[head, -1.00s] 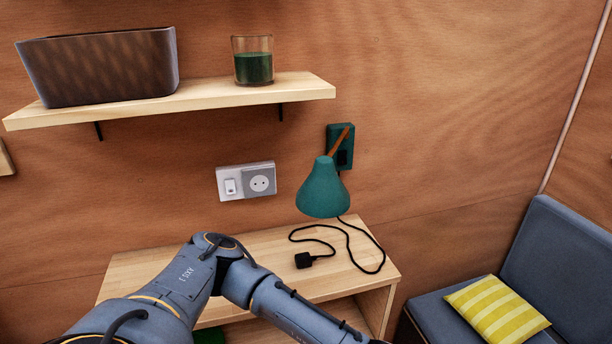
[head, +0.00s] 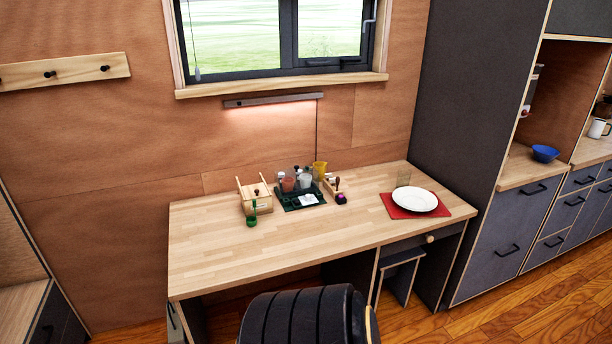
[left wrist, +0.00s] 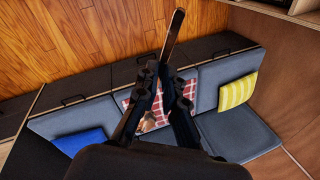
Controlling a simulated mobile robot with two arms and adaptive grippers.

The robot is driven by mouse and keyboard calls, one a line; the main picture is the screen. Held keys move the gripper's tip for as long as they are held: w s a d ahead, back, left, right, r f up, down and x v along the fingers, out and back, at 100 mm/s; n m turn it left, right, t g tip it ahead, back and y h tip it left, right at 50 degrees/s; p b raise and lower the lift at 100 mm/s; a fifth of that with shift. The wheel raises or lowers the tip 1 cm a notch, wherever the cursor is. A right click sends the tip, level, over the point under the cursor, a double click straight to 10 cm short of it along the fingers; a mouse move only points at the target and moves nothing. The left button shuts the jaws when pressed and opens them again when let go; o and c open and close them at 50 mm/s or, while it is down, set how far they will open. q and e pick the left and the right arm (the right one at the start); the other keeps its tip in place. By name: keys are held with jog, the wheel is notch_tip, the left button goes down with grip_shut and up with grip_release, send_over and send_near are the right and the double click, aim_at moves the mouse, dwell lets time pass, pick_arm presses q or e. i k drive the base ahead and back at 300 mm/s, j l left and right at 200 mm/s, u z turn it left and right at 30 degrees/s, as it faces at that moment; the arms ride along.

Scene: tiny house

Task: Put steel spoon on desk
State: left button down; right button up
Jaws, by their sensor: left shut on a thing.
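The desk (head: 330,233) has a light wooden top and stands against the wall under the window in the head view. My left gripper (left wrist: 168,76) shows only in the left wrist view. It is shut on the steel spoon (left wrist: 174,35), whose narrow handle sticks out past the fingertips toward the top of the picture. The spoon's other end is partly hidden between the fingers. The spoon is in the air, with a sofa and wooden floor far below. Neither gripper shows in the head view, and my right gripper is not in view.
A black ribbed chair (head: 305,318) stands at the desk's front. A wooden box (head: 255,197), a green organiser tray (head: 290,203) and a white plate (head: 414,201) on a red mat (head: 445,210) are on the desk. Its left part and front middle are clear.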

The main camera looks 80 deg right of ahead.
aim_at(384, 186)
jog(key=k+l+z, duration=0.15)
jog(key=l+z, duration=0.2)
jog(key=z, duration=0.15)
jog(key=l+z, duration=0.35)
jog(key=z, duration=0.15)
jog(key=l+z, duration=0.85)
jog(key=z, duration=0.15)
jog(key=i+l+z, duration=0.1)
jog(key=l, duration=0.35)
jog(key=i+l+z, duration=0.1)
jog(key=l, duration=0.3)
jog(key=i+l+z, duration=0.1)
jog(key=i+l, duration=0.15)
jog(key=l, duration=0.15)
jog(key=i+l+z, duration=0.1)
jog(key=l, duration=0.3)
jog(key=i+l+z, duration=0.1)
jog(key=i+l, duration=0.2)
jog(key=i+l+z, duration=0.1)
jog(key=l, duration=0.35)
jog(key=i+l, duration=0.15)
jog(key=i, duration=0.25)
jog(key=i+l, duration=0.15)
jog(key=i, duration=0.25)
